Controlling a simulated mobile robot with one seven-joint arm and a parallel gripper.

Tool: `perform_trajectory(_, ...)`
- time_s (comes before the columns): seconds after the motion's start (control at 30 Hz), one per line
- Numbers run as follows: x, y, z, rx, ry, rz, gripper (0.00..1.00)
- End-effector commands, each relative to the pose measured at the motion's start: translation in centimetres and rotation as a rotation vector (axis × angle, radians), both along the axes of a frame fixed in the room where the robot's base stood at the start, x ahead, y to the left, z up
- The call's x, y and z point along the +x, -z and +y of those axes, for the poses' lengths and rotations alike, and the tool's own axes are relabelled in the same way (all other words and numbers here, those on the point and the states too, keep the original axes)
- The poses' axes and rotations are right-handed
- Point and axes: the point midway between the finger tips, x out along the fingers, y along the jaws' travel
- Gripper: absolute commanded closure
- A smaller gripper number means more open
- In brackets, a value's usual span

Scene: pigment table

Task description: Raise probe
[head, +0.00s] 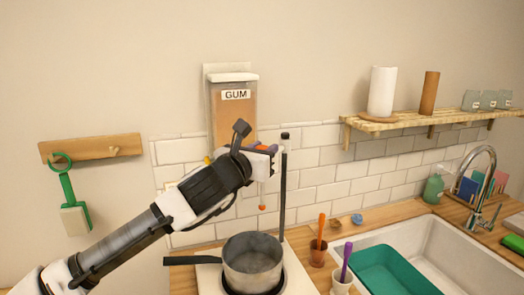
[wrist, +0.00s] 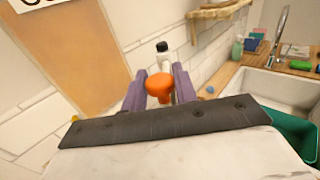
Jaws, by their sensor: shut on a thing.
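My gripper (head: 267,149) is above the pot, its purple fingers closed around an orange-topped probe. In the wrist view the orange knob of the probe (wrist: 159,86) sits between the two purple fingers. In the head view a thin stem hangs below the gripper and ends in a small orange tip (head: 262,207), above the pot's rim and apart from it. A metal pot (head: 252,262) stands on a round burner below. A dark upright post (head: 283,190) stands just right of the gripper; whether the probe touches it I cannot tell.
A gum dispenser (head: 233,112) is on the wall behind my arm. An orange-handled tool in a cup (head: 318,252) and a purple-handled one (head: 345,263) stand right of the pot. A sink (head: 425,255) with a green basin (head: 385,272) lies further right. A shelf (head: 395,123) juts out above.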

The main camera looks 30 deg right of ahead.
Motion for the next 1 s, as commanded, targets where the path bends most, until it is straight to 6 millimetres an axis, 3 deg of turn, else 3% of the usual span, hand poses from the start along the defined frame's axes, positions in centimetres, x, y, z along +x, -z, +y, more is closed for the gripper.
perform_trajectory(0.13,0.1,-0.8,0.2,-0.010,-0.003,-0.012,1.00)
perform_trajectory(0.17,0.1,-0.8,0.2,-0.010,-0.003,-0.012,0.68)
perform_trajectory(0.3,0.1,-0.7,0.1,-0.008,-0.002,-0.010,0.52)
perform_trajectory(0.67,-0.2,-0.3,0.6,-0.006,-0.003,-0.008,0.52)
perform_trajectory(1.0,-3.2,-0.1,6.0,-0.005,-0.006,-0.010,0.52)
